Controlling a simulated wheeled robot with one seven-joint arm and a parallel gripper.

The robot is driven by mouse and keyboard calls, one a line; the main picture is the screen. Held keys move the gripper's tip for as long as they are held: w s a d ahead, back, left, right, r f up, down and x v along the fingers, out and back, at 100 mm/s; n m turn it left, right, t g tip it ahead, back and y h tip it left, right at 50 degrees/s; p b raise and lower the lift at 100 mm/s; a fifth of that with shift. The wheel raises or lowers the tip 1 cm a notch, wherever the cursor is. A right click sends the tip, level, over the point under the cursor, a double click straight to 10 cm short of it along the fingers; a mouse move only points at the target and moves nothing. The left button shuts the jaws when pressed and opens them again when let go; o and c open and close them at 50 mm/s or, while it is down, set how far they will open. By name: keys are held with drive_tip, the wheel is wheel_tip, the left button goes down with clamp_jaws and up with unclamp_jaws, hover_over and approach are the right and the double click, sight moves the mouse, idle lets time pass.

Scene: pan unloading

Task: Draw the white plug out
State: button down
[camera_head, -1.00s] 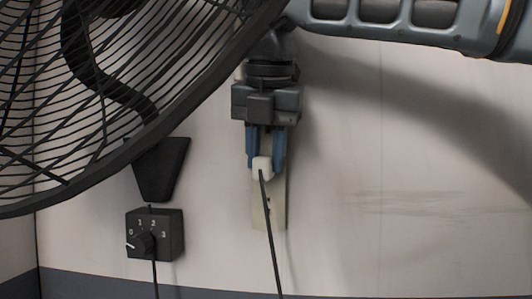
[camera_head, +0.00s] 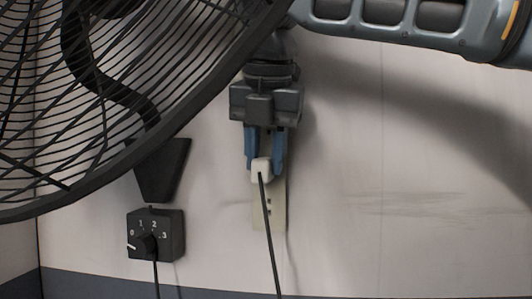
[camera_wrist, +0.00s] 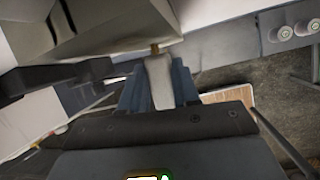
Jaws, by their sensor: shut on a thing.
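The white plug (camera_head: 261,170) is between the blue fingertips of my gripper (camera_head: 264,160) in the head view, with its black cord hanging down from it. My gripper is shut on it. In the wrist view the plug (camera_wrist: 159,82) sits pale between the blue fingers, with a small brass-coloured part showing at its far end. The cream socket strip (camera_head: 275,212) is on the wall behind and below the plug, with dark holes showing in its lower part. The upper part of the strip is hidden by my gripper. The plug appears to stand off the strip.
A large black wall fan (camera_head: 150,165) fills the upper left, close to my gripper. Its dial box (camera_head: 165,233), with a cord below, is mounted on the wall to the left. The wall right of the strip is clear.

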sight(260, 159)
drive_tip(key=shift+s+a, duration=0.1)
drive_tip(key=shift+s, duration=0.15)
drive_tip(key=shift+s+a+p, duration=0.1)
drive_tip(key=shift+s+p, duration=0.35)
drive_tip(key=shift+s, duration=1.05)
wheel_tip(260, 159, up, 3)
drive_tip(key=p, duration=0.3)
drive_tip(key=shift+f, duration=0.1)
drive_tip(key=shift+r+p, duration=0.3)
drive_tip(key=shift+r, duration=1.8)
